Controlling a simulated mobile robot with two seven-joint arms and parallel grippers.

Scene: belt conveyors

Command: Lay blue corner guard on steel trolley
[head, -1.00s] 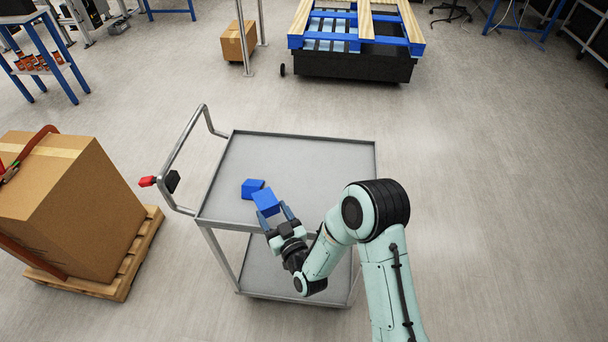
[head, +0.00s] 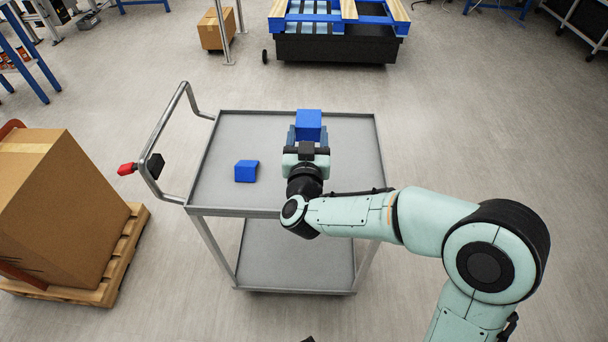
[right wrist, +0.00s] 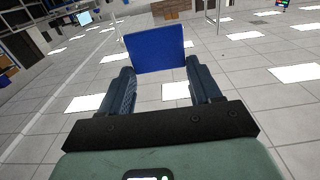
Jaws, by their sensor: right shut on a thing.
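My right gripper (head: 308,134) is shut on a blue corner guard (head: 308,121), which sticks out beyond the fingertips over the far middle of the trolley's top shelf. The same guard shows between the two fingers in the right wrist view (right wrist: 155,48). I cannot tell whether it touches the shelf or how high above it is. A second blue corner guard (head: 246,171) lies on the left part of the steel trolley's (head: 222,145) grey top shelf. My left gripper is not in view.
A large carton (head: 62,205) stands on a wooden pallet (head: 122,255) at the left. The shelf is bare around the lying guard, and the floor to the trolley's right is clear.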

